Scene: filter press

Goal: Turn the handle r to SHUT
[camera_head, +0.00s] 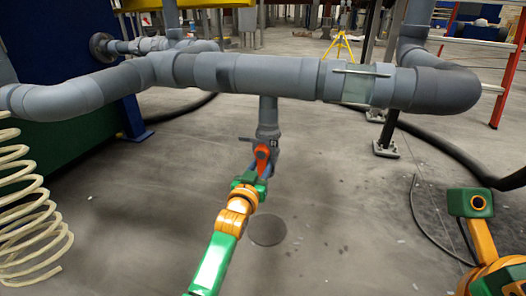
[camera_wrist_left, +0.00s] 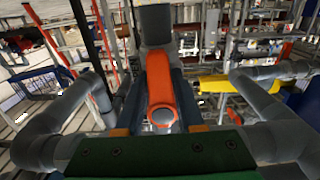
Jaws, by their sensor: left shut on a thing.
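The handle r (camera_head: 262,152) is a short orange-red lever on a grey valve under the big pipe. A small tag with the letter R (camera_head: 274,141) is on the valve body. My left gripper (camera_head: 262,166) reaches up to the handle from below and is shut on it. In the left wrist view the orange handle (camera_wrist_left: 161,88) lies between the two dark fingers of my left gripper (camera_wrist_left: 160,98), its rounded end toward the palm.
A thick grey pipe (camera_head: 240,75) runs across above the valve, with a clear sight section (camera_head: 356,87) at right. A cream coiled hose (camera_head: 30,235) stands at left. Dark hoses (camera_head: 450,150) lie on the floor at right. The floor around the valve is mostly clear.

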